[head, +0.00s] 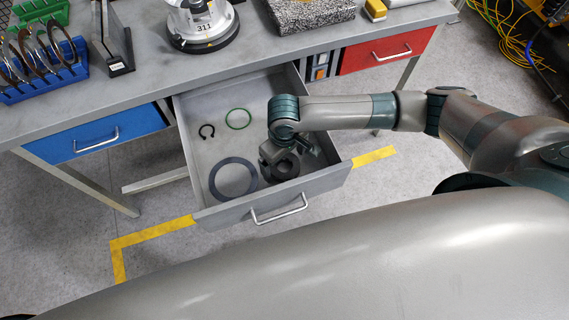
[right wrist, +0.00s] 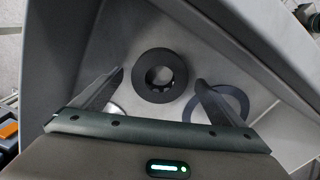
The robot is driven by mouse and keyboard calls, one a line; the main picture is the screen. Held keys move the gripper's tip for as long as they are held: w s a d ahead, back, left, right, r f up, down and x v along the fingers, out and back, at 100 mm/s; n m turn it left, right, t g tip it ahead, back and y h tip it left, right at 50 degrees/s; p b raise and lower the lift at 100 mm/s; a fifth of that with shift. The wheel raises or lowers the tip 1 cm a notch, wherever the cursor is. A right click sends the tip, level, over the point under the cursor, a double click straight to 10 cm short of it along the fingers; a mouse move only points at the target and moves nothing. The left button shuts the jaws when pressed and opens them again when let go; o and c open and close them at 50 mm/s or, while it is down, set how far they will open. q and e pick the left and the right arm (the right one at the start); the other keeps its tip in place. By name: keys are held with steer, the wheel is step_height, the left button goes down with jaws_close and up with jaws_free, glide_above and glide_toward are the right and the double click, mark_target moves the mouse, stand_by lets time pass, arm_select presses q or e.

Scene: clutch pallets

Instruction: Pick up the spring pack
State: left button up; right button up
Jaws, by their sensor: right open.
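The spring pack is most likely the thick dark ring (head: 286,170) with a round hole, lying in the open drawer near its front right corner. In the right wrist view the dark ring (right wrist: 159,56) sits centred between and slightly beyond the fingertips. My right gripper (head: 290,152) is inside the drawer, pointing down over the dark ring, and partly hides it in the head view. Its two fingers (right wrist: 159,80) are spread apart with nothing between them gripped. Whether they touch the ring cannot be told. My left gripper is not in view.
The open drawer (head: 190,135) also holds a flat grey ring (head: 213,181), a green ring (head: 229,121) and a black snap ring (head: 207,137). The drawer walls stand close to my gripper. The bench top (head: 150,60) above carries racks and a round device (head: 202,25).

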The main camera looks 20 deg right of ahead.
steer(key=shift+f, duration=0.85)
steer(key=c, duration=1.2)
steer(key=shift+r, duration=0.1)
step_height(320, 180, up, 10)
steer(key=shift+f+b, duration=0.1)
steer(key=shift+b, duration=0.6)
